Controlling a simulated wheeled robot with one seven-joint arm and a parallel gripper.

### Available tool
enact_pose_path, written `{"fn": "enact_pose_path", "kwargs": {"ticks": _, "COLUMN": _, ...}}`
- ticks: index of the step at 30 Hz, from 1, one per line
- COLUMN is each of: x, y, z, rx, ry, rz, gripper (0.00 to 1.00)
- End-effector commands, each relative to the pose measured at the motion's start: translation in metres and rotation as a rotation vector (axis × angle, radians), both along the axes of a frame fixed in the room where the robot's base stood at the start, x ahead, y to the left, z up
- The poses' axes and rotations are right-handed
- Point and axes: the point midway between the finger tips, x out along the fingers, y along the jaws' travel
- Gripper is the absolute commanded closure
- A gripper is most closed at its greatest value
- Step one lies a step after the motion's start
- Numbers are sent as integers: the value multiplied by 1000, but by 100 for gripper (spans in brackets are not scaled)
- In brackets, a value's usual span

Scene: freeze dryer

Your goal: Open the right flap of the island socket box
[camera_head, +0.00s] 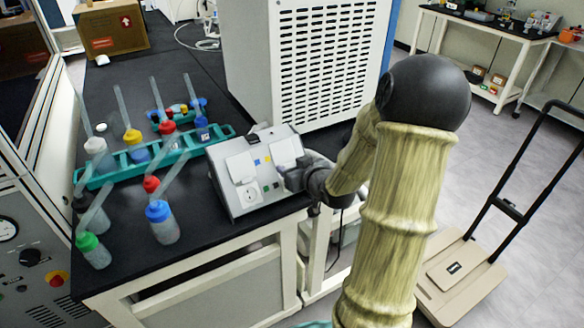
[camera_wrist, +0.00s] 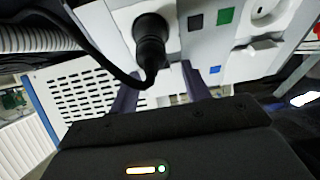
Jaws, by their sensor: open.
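The island socket box (camera_head: 232,196) is a light grey sloped box on the black bench top. Its left socket (camera_head: 250,193) is uncovered, with a raised pale flap (camera_head: 240,167) above it. The right flap (camera_head: 286,151) is a pale plate at the upper right of the face and looks raised. In the wrist view, a black plug (camera_wrist: 152,38) with a cable sits in the socket on that side. My gripper (camera_wrist: 160,76) is open, its two dark fingers apart just beside the flap area below the plug. Whether they touch the flap is unclear. My wrist partly hides the box's right side.
A white slatted cabinet (camera_head: 330,60) stands close behind the box. A teal rack (camera_head: 150,160) and several capped bottles (camera_head: 162,222) stand to the left. The bench's front edge is near the box. A trolley (camera_head: 462,275) stands on the floor at right.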

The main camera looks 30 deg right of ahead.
Motion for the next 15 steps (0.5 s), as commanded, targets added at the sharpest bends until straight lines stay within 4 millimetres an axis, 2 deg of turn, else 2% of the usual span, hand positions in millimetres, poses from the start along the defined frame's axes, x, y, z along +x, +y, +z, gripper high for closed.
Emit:
{"fn": "enact_pose_path", "kwargs": {"ticks": 9, "x": 3, "y": 0, "z": -1, "rx": 0, "ry": 0, "rz": 0, "gripper": 55}}
{"fn": "enact_pose_path", "kwargs": {"ticks": 15, "x": 3, "y": 0, "z": -1, "rx": 0, "ry": 0, "rz": 0, "gripper": 94}}
